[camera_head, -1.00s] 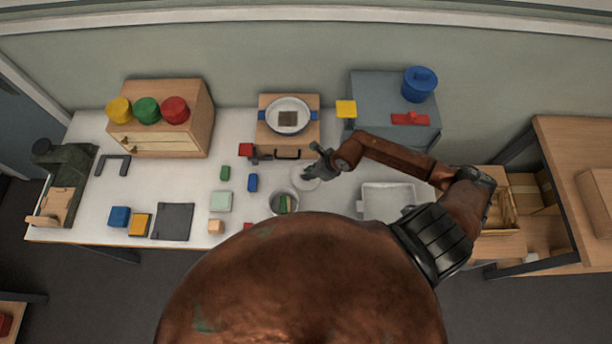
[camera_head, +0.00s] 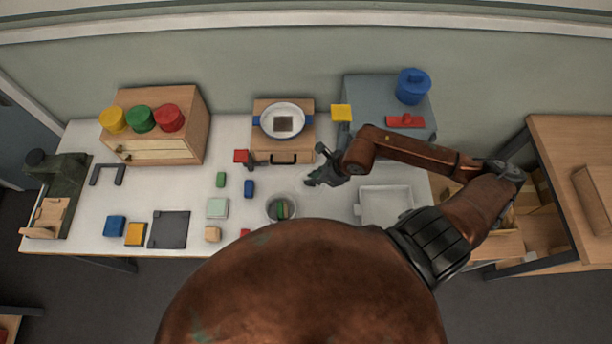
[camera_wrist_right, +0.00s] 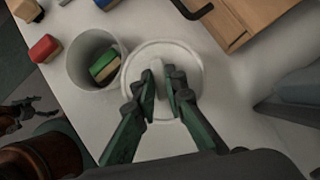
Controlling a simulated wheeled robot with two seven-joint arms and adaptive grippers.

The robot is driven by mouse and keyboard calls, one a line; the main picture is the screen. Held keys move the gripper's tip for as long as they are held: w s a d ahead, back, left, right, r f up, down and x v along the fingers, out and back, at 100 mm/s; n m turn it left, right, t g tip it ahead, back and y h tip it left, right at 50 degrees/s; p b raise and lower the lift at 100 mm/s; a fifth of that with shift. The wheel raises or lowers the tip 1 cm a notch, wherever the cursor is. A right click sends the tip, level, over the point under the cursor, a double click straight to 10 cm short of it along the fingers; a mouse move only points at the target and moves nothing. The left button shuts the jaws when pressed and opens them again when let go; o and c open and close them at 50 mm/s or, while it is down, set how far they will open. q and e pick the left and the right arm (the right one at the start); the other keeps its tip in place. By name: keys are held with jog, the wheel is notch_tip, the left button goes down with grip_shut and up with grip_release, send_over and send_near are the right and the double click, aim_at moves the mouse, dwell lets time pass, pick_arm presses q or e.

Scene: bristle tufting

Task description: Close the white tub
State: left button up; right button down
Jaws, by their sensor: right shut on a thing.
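The white tub (camera_head: 281,208) stands open on the table in the head view, with a green block and another block inside. It also shows in the wrist view (camera_wrist_right: 73,62). A round white lid (camera_wrist_right: 190,58) lies just right of the tub in the wrist view, its rim close to the tub's rim. My right gripper (camera_wrist_right: 160,78) is shut on the lid's raised grip. In the head view my right gripper (camera_head: 318,180) is to the right of the tub and hides most of the lid. My left gripper is not in view.
A white tray (camera_head: 384,205) lies to the right. Small green (camera_head: 220,179) and blue (camera_head: 249,188) blocks lie left of the tub.

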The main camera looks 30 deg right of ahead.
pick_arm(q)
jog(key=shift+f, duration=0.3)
pick_arm(e)
jog(key=s+r, duration=0.3)
jog(key=s, duration=0.5)
jog(key=shift+s+a+r, duration=0.2)
jog(key=shift+s+r, duration=0.05)
